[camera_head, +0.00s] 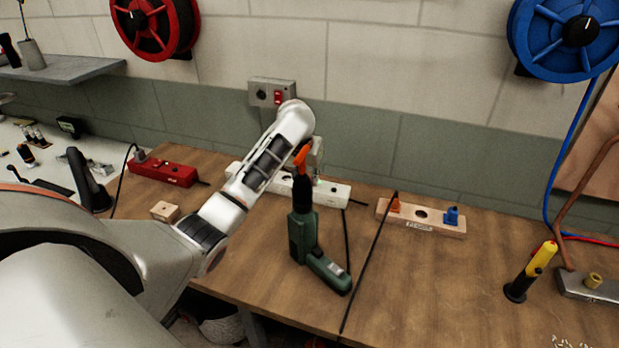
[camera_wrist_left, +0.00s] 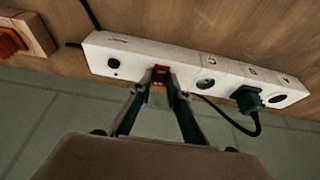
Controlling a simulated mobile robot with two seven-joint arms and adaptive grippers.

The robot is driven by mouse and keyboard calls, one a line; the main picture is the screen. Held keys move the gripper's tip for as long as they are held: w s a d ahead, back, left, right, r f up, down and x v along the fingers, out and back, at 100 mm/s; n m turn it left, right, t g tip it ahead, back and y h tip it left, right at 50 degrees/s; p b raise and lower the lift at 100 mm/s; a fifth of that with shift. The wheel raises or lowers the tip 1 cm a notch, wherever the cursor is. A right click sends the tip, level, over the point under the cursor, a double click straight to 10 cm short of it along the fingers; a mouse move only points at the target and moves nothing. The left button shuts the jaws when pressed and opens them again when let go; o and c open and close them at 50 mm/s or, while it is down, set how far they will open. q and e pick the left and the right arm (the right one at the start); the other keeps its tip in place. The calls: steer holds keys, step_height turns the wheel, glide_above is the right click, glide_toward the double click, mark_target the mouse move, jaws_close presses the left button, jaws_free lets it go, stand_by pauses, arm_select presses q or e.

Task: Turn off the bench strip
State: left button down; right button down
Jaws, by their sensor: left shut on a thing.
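The white bench strip (camera_head: 332,193) lies along the back of the wooden bench, partly behind a green power tool. In the left wrist view the strip (camera_wrist_left: 130,58) shows a round black button, a red switch (camera_wrist_left: 160,72), sockets and a dark green plug (camera_wrist_left: 247,98). My left gripper (camera_wrist_left: 160,80) has its fingers converging at the red switch and is shut on it. Whether the switch is on or off cannot be told. In the head view my left gripper (camera_head: 317,160) points down over the strip, its fingertips hidden behind the tool. My right gripper is out of view.
The green tool (camera_head: 302,235) with an orange tip stands close in front of the strip. A red strip (camera_head: 162,170) is at left, a wooden block with orange and blue pieces (camera_head: 420,217) at right. A wall box with a red switch (camera_head: 270,92) is above. Dark cords cross the bench.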

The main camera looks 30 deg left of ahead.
arm_select(q)
steer(key=shift+w, duration=0.1)
steer(key=shift+w+a+r+g+h, duration=0.1)
steer(key=shift+w+g+h, duration=0.05)
steer(key=shift+g, duration=0.5)
steer(key=shift+w+g+h, duration=0.15)
steer(key=shift+g, duration=0.5)
steer(key=c, duration=1.9)
jaws_free()
steer(key=r, duration=0.5)
steer(key=s+r, duration=0.1)
steer(key=r, duration=0.1)
steer(key=shift+r, duration=0.25)
steer(key=shift+f, duration=0.1)
